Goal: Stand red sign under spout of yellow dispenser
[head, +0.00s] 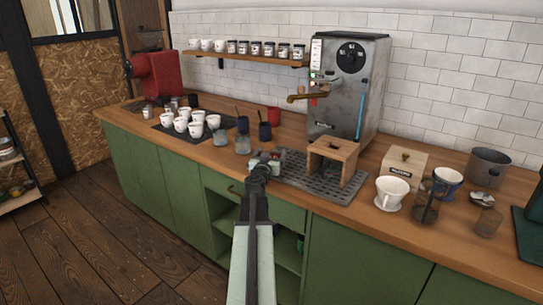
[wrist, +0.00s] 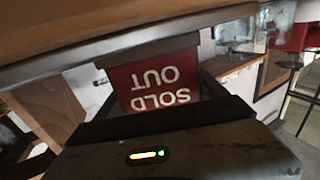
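The red sign (wrist: 158,82) reads "SOLD OUT", upside down in the wrist view, with a dark grey foot along its upper edge in that picture. My gripper (wrist: 160,100) has its dark fingers at both side edges of the sign and appears shut on it. In the head view my gripper (head: 265,161) is at the counter's front edge, left of a slotted drip tray; the sign is small and mostly hidden there. I see no yellow dispenser. A grey machine (head: 350,85) with a brass spout (head: 300,97) stands behind the tray.
A wooden stand (head: 333,157) is on the drip tray (head: 300,178). White cups (head: 181,124) and dark cups (head: 264,131) are to the left. A white dripper (head: 391,192), a box (head: 403,168) and a pot (head: 489,166) crowd the right. A jar shelf (head: 245,58) hangs behind.

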